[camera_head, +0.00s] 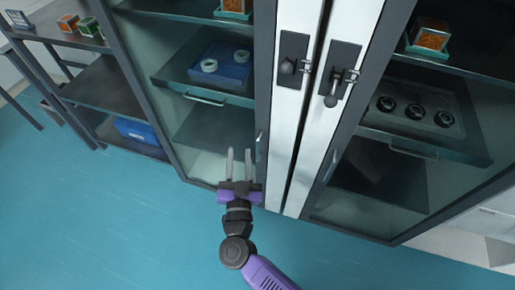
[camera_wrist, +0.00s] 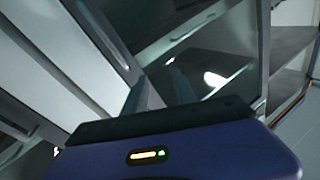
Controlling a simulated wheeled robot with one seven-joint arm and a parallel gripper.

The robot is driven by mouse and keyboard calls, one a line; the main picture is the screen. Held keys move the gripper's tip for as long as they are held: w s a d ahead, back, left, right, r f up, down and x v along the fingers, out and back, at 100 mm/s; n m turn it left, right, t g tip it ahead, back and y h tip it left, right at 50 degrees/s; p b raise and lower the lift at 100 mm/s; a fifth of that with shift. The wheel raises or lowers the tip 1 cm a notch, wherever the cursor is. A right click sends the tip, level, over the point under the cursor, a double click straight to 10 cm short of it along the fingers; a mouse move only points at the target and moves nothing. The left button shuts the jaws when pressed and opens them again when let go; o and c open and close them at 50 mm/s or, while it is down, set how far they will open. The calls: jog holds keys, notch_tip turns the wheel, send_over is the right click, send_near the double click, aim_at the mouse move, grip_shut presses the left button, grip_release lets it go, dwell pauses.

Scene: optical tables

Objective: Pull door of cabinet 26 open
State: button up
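Two tall glass-fronted cabinets stand side by side, and no number is readable, so I cannot tell which is cabinet 26. The left cabinet's glass door (camera_head: 205,165) looks shut, with a slim upright handle (camera_head: 259,143) near its right edge. The right cabinet's glass door (camera_head: 385,185) also looks shut, with a slim handle (camera_head: 329,166) near its left edge. My gripper (camera_head: 238,152) is in front of the left door's lower right part, just left of its handle. Its two fingers are apart with nothing between them. They also show in the wrist view (camera_wrist: 162,88).
Dark latch plates (camera_head: 291,62) (camera_head: 340,76) sit on the white frames between the doors. Drawers, a blue tray (camera_head: 222,66) and small boxes show behind the glass. A dark shelf rack (camera_head: 105,85) stands at left. The blue floor (camera_head: 110,220) is clear.

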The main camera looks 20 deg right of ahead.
aim_at(257, 148)
jog(key=s+d+f+g+h, duration=0.1)
jog(key=d+f+g+h, duration=0.1)
jog(key=d+f, duration=0.3)
jog(key=shift+n+h, duration=0.3)
jog(key=shift+n, duration=0.2)
jog(key=shift+a+f+b+x, duration=0.1)
jog(key=shift+a+b+x, duration=0.1)
jog(key=shift+x, duration=0.95)
jog(key=shift+a+f+b+x, duration=0.1)
jog(key=shift+b+x, duration=0.05)
jog(key=shift+x, duration=0.95)
jog(key=shift+a+f+b+x, duration=0.1)
jog(key=shift+f+b+x, duration=0.1)
jog(key=shift+x, duration=0.95)
jog(key=shift+w, duration=0.2)
grip_shut()
